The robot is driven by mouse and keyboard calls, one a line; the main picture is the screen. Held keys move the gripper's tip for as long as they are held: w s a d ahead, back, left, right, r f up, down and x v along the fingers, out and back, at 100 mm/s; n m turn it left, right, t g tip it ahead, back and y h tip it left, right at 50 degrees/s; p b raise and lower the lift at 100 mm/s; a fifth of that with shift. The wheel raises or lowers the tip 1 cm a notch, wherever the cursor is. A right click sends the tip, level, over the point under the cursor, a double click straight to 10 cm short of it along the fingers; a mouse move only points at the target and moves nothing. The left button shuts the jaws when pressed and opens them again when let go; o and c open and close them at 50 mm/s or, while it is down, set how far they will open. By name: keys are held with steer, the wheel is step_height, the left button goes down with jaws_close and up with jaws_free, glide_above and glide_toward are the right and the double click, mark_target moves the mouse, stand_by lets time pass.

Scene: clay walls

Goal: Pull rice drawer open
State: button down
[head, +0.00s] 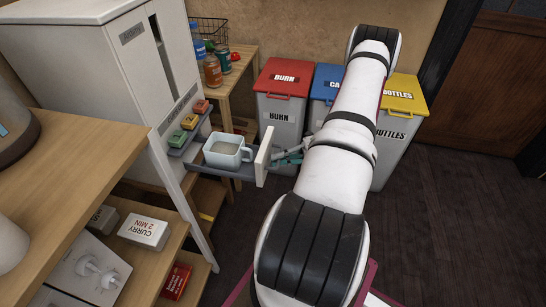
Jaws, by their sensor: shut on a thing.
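The rice drawer (264,158) sticks out from the lower part of a tall white dispenser (95,60). Its pale front panel stands clear of the cabinet. A light blue cup (226,151) with pale contents that look like rice stands on the drawer's tray. My gripper (279,158) is at the outer side of the front panel, reaching in from the right. It is shut on the drawer's front; the exact grip is small and partly hidden by my arm.
Three bins, red-lidded (282,88), blue-lidded (325,90) and yellow-lidded (402,105), stand behind my arm. A wooden shelf (75,160) with a curry box (144,231) is at the left. Dark floor (455,220) is clear at the right.

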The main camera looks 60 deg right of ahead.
steer(key=c, duration=2)
jaws_free()
steer(key=shift+o, duration=0.2)
steer(key=v, duration=1.2)
steer(key=shift+r, duration=0.1)
